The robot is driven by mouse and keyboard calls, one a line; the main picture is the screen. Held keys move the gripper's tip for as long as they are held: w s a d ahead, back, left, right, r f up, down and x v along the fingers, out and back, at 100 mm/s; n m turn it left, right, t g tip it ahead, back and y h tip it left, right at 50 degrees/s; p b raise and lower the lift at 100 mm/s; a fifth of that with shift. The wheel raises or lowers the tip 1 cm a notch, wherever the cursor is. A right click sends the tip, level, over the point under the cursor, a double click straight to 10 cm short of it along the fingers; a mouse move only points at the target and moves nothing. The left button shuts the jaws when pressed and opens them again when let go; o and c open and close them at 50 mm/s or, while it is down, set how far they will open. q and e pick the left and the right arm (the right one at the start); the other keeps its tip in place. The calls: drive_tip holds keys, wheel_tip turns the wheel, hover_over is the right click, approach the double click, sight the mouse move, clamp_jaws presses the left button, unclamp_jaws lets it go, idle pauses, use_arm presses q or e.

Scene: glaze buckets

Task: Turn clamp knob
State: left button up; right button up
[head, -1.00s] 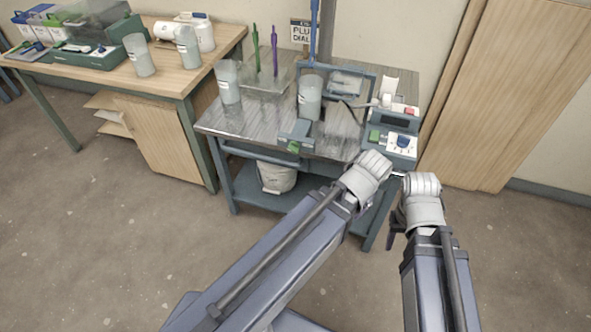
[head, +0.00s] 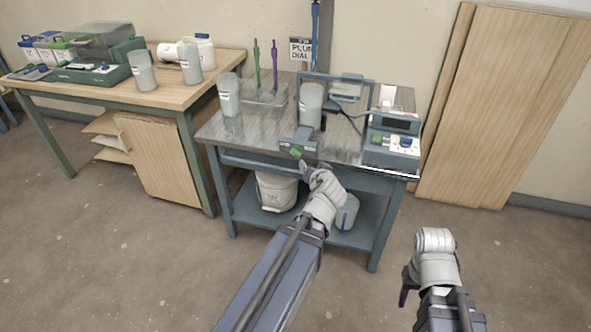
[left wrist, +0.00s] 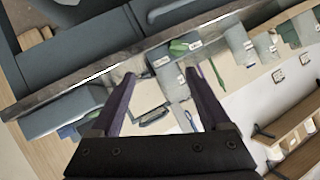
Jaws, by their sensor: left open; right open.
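The blue-grey clamp block (head: 299,137) with a green patch sits at the front edge of the metal-topped table, in front of a grey cup (head: 311,100). I cannot make out its knob clearly. My left gripper (head: 308,170) is open, just below and in front of the block, apart from it as far as I can tell. In the left wrist view its two dark fingers (left wrist: 160,74) are spread with nothing held between them; the green patch (left wrist: 180,46) shows beyond them, in a tilted view. My right gripper (head: 406,288) is open and empty, low at the right, away from the table.
A control box (head: 393,150) with a blue dial stands on the table's right. Another cup (head: 229,98) and a rack with green and purple sticks are at the back left. A white bucket (head: 276,191) is on the lower shelf. A wooden bench (head: 200,75) stands left.

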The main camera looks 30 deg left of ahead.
use_arm(q)
drive_tip(key=w+a+f+m+t+b, duration=0.1)
drive_tip(key=w+a+f+t+b, duration=0.1)
drive_tip(key=a+t+b, duration=0.45)
drive_tip(key=m+h+b, duration=0.3)
drive_tip(key=m+b, duration=0.2)
drive_tip(key=b, duration=0.3)
approach(295, 155)
drive_tip(key=w, duration=0.1)
drive_tip(key=shift+w+a+f+t, duration=0.15)
drive_tip(key=shift+a+f+t, duration=0.2)
drive_tip(key=shift+f+t, duration=0.1)
drive_tip(key=shift+r, duration=0.1)
drive_tip(key=x, duration=0.8)
